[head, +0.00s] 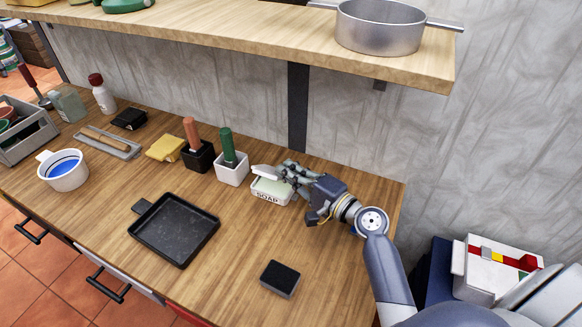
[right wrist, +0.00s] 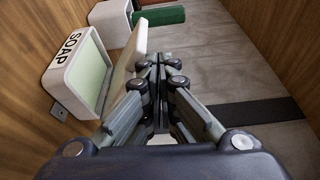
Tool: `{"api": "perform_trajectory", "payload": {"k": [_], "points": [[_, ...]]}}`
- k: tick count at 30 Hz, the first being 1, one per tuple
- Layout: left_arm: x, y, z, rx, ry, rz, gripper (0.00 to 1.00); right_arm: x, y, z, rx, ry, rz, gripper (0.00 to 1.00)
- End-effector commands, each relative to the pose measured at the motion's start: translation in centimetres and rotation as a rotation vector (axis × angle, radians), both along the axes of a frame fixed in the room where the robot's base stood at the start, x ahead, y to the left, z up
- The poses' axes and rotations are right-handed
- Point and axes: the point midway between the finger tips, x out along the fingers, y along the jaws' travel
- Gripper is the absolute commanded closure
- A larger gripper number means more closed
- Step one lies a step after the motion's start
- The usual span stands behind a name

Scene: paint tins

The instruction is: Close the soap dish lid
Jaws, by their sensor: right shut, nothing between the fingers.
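The soap dish (head: 268,198) is a white box marked SOAP with a pale green inside, near the back of the counter. It also shows in the right wrist view (right wrist: 62,72). Its white lid (right wrist: 126,68) is open, tilted up away from the box; in the head view part of the lid (head: 264,171) shows left of my fingers. My right gripper (head: 284,171) is shut and empty at the lid's back side; its fingertips (right wrist: 156,64) are close beside the lid, and I cannot tell whether they touch. My left gripper is out of view.
A white holder (head: 232,174) with a green-handled tool stands just left of the dish. A black tray (head: 175,230) and a dark block (head: 280,278) lie in front. The shelf (head: 270,42) with a pot (head: 380,28) overhangs the counter's back. The counter's right front is clear.

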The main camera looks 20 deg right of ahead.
Motion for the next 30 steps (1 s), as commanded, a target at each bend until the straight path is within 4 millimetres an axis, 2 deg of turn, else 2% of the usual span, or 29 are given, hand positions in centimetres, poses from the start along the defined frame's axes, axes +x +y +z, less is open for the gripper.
{"api": "perform_trajectory", "payload": {"k": [19, 23, 30], "points": [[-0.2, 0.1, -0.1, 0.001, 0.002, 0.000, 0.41, -0.5, -0.1, -0.1, 0.000, 0.000, -0.001, 1.00], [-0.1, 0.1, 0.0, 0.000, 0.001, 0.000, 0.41, -2.0, -0.8, -0.1, -0.002, 0.002, -0.002, 1.00], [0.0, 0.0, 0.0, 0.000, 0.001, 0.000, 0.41, -6.8, -2.7, -0.1, -0.002, 0.005, -0.001, 1.00]]}}
